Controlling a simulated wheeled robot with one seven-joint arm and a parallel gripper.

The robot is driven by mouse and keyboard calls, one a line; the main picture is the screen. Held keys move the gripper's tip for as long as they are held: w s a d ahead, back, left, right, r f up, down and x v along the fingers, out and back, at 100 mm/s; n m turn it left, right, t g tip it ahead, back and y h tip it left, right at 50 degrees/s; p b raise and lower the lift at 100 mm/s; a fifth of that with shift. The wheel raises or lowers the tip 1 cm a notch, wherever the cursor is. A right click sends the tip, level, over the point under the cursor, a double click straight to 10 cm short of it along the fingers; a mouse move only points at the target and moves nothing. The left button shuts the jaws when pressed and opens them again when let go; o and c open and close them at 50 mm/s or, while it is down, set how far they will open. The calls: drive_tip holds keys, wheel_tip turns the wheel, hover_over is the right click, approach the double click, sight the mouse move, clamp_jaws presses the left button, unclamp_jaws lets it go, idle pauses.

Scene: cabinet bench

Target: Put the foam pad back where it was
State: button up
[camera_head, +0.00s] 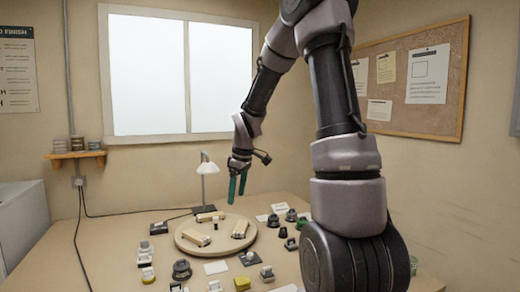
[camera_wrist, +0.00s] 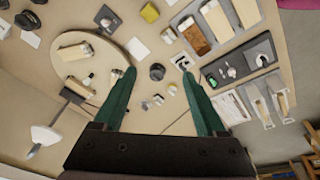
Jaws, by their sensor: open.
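My gripper (camera_head: 237,188) is open and empty, held in the air above the far part of the bench, beside the lamp. In the wrist view its two green fingers (camera_wrist: 158,90) are spread apart with nothing between them but small items on the bench below. I cannot tell for sure which thing is the foam pad. A yellow block (camera_head: 242,283) lies at the front of the bench in the head view, and a yellow-olive block (camera_wrist: 150,12) shows at the top of the wrist view. A round tan board (camera_head: 188,247) holds several pale blocks.
A white desk lamp (camera_head: 207,168) stands behind the round board and is an upright obstacle near my gripper. Several small dark and grey items crowd the bench around the board.

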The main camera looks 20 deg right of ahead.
drive_tip(key=s+r+m+t, duration=0.2)
drive_tip(key=s+r+m, duration=0.4)
drive_tip(key=s+r, duration=0.3)
drive_tip(key=s+a+r+m+t+y, duration=0.1)
drive_tip(key=s+r+m, duration=0.6)
drive_tip(key=s, duration=0.7)
drive_tip(key=shift+a+r+t, duration=0.3)
drive_tip(key=shift+r+t, duration=0.6)
